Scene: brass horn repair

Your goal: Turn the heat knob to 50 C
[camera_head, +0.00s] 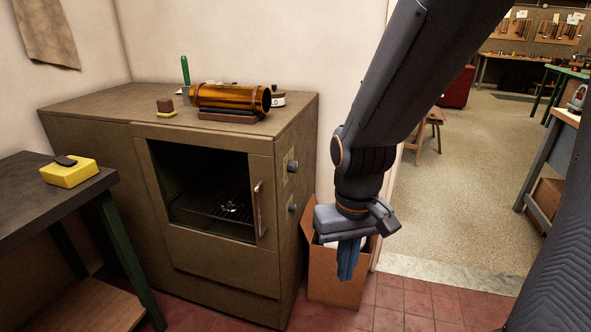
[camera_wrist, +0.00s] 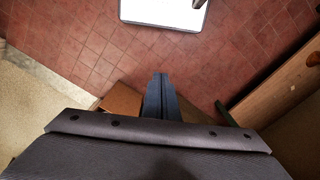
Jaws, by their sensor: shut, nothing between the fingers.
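An olive-brown oven (camera_head: 220,262) stands against the wall. Its right side carries two dark knobs, an upper knob (camera_head: 293,166) and a lower knob (camera_head: 292,208), each on a small plate. I cannot read any markings, so I cannot tell which is the heat knob or where it points. My gripper (camera_head: 347,262) hangs fingers-down to the right of the oven, apart from both knobs. It is shut and empty. In the wrist view its fingers (camera_wrist: 161,88) are together above the red tiles.
An open cardboard box (camera_head: 335,288) stands on the floor below my gripper. A dark table (camera_head: 30,205) with a yellow block (camera_head: 69,173) is at left. A doorway opens at right.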

